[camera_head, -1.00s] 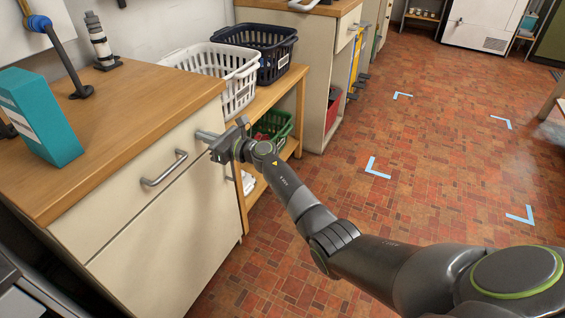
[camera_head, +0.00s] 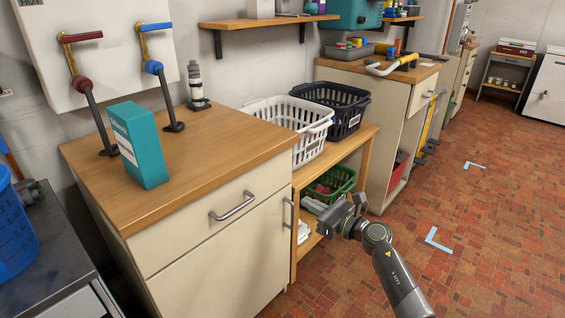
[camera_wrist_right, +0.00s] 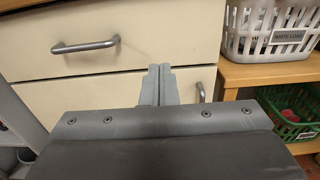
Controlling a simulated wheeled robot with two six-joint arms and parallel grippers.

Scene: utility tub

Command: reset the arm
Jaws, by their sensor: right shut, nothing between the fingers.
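My right gripper (camera_head: 325,222) is shut and empty in the head view. It hangs in the air in front of the wooden shelf, just right of the cream cabinet (camera_head: 215,260). In the right wrist view its closed fingers (camera_wrist_right: 159,84) point toward the cabinet front, with the drawer handle (camera_wrist_right: 85,46) at the upper left. My left gripper is not in view.
A teal box (camera_head: 140,145) stands on the wooden countertop (camera_head: 215,150). White (camera_head: 300,150), dark blue (camera_head: 340,100) and green (camera_head: 340,180) baskets sit on the shelf unit. The red tiled floor (camera_head: 480,220) at right is open.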

